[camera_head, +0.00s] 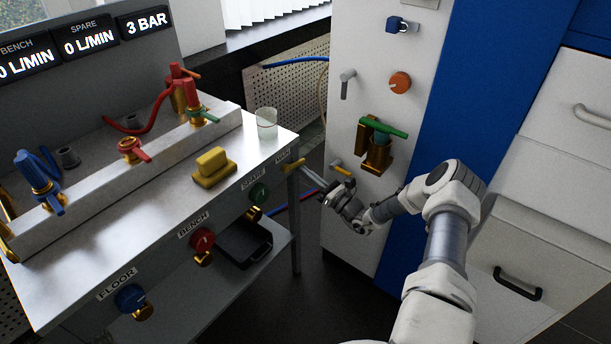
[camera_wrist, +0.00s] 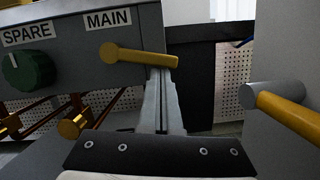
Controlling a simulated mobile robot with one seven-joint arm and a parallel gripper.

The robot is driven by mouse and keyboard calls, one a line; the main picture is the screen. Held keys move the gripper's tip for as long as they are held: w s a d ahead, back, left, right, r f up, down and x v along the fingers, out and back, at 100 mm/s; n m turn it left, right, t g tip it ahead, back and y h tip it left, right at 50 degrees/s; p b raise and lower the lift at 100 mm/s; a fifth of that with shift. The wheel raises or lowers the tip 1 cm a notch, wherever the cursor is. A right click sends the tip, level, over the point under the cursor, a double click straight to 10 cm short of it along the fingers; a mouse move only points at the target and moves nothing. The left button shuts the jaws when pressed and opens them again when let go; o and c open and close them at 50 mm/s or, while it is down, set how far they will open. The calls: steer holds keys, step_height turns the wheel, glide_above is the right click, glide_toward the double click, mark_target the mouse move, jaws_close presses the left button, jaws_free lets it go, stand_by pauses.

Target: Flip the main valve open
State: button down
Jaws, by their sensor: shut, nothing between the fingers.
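The main valve is a yellow lever (camera_wrist: 140,57) on the bench's grey front panel, beside the label MAIN (camera_wrist: 108,21). Its round hub is at the left, and its handle points right, nearly level with a slight droop. In the head view the lever (camera_head: 293,163) sits at the bench's right front corner. My gripper (camera_wrist: 159,75) is shut and empty. Its grey fingertips are just below the handle's free end in the wrist view; I cannot tell whether they touch it. In the head view my gripper (camera_head: 303,171) reaches in from the right.
A white cabinet (camera_head: 345,120) stands right of the bench, with another yellow lever (camera_wrist: 288,115) on a grey stem close to my gripper's right. The green SPARE knob (camera_wrist: 29,72) is to the left. A clear cup (camera_head: 266,124) stands near the bench's right edge.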

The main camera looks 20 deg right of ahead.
steer(key=f+b, duration=0.2)
steer(key=f, duration=0.1)
steer(key=a+f+b, duration=0.1)
steer(key=f, duration=0.1)
steer(key=shift+s+b, duration=0.35)
steer(key=p, duration=0.4)
glide_toward(295, 179)
steer(key=s+d, duration=0.2)
steer(key=shift+s+r, duration=0.1)
steer(key=shift+s, duration=0.5)
